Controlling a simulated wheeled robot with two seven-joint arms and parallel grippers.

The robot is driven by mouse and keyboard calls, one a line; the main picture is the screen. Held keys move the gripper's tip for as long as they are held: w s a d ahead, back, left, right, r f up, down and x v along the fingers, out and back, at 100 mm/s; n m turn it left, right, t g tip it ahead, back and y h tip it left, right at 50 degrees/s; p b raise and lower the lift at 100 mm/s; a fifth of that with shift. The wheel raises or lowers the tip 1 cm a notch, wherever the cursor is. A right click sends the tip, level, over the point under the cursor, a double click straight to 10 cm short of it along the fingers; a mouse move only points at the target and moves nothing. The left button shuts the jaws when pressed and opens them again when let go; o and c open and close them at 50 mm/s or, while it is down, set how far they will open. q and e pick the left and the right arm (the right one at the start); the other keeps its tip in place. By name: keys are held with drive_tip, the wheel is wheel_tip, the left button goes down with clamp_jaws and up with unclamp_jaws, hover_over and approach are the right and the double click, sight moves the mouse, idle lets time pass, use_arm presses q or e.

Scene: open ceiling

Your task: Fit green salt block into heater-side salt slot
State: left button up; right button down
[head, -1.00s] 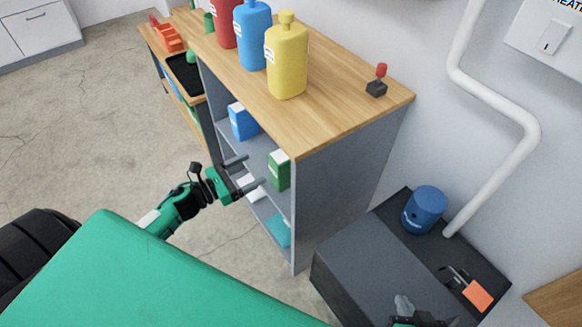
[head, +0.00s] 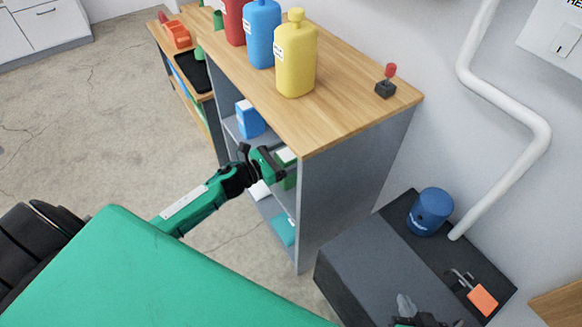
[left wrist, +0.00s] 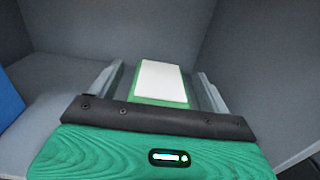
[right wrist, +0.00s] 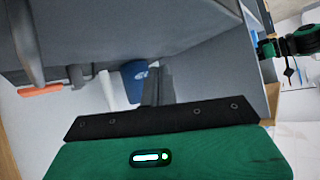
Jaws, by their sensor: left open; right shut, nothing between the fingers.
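The green salt block (head: 291,179) stands on a shelf inside the grey shelf unit, partly hidden by my left gripper. In the left wrist view the green block (left wrist: 160,101) shows its white top face. My left gripper (head: 280,160) is open, with one finger on each side of the block; I cannot tell whether they touch it. Its fingers also show in the left wrist view (left wrist: 158,82). My right gripper (head: 408,308) is shut and empty at the bottom edge, above the dark box. In the right wrist view its fingers are together (right wrist: 157,88). I cannot make out the heater-side slot.
The wooden top (head: 345,100) of the shelf unit holds red, blue and yellow bottles (head: 296,60). A dark box (head: 375,250) with a blue canister (head: 429,212) and orange padlock (head: 483,299) stands right.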

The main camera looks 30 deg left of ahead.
use_arm(q)
drive_tip(key=shift+w+d, duration=0.25)
drive_tip(key=shift+w, duration=0.1)
clamp_jaws()
drive_tip(key=shift+r, duration=0.2)
